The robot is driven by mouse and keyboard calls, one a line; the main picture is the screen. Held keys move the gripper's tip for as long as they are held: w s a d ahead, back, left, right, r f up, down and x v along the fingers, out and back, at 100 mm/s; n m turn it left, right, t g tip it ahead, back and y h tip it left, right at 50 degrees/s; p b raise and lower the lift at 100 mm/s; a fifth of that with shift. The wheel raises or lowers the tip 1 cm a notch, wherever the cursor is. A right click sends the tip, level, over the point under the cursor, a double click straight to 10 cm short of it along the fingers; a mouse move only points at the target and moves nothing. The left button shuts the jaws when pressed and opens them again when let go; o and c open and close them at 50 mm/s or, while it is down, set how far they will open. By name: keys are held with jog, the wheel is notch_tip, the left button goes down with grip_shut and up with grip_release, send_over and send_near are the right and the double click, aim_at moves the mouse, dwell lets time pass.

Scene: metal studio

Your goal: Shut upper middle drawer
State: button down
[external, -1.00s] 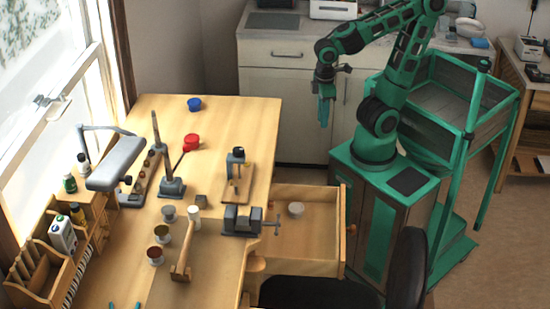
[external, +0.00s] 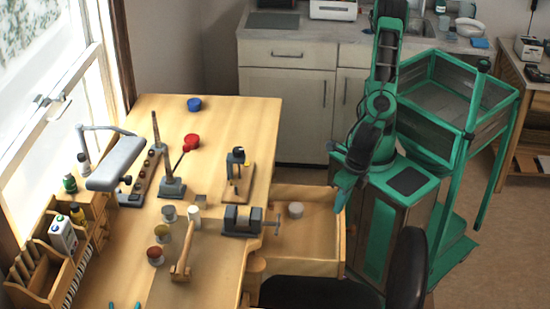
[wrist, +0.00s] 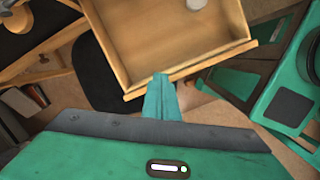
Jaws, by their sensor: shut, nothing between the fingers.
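A wooden drawer (external: 308,249) is pulled out from the right side of the workbench, with a small whitish round object (external: 296,209) inside. In the wrist view the open drawer (wrist: 150,40) fills the upper middle, and its front panel (wrist: 208,63) crosses the picture at a slant. My gripper (external: 340,206) is beside the far end of the drawer front, on its outer side. In the wrist view the shut, empty fingertips (wrist: 160,78) overlap the front panel's edge. I cannot tell whether they touch it.
A dark chair (external: 406,270) stands close to the near side of the drawer. A vise (external: 242,220) sits on the workbench (external: 235,120) edge above the drawer. White cabinets (external: 287,110) stand behind, with open floor between them and the bench.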

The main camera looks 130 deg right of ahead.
jog(key=s+a+f+n, duration=0.1)
jog(key=a+f+n, duration=0.15)
jog(key=a, duration=0.45)
jog(key=s+a+f+n, duration=0.1)
jog(key=a+n, duration=0.3)
jog(key=a, duration=0.3)
jog(key=w+d+f, duration=0.4)
jog(key=d+f, duration=0.1)
jog(key=f, duration=0.4)
jog(key=shift+w+f+t, duration=0.15)
jog(key=shift+f+t, duration=0.15)
jog(key=shift+t, duration=0.1)
jog(key=w+d, duration=1.2)
jog(key=shift+w+d, duration=0.25)
jog(key=shift+w, duration=0.05)
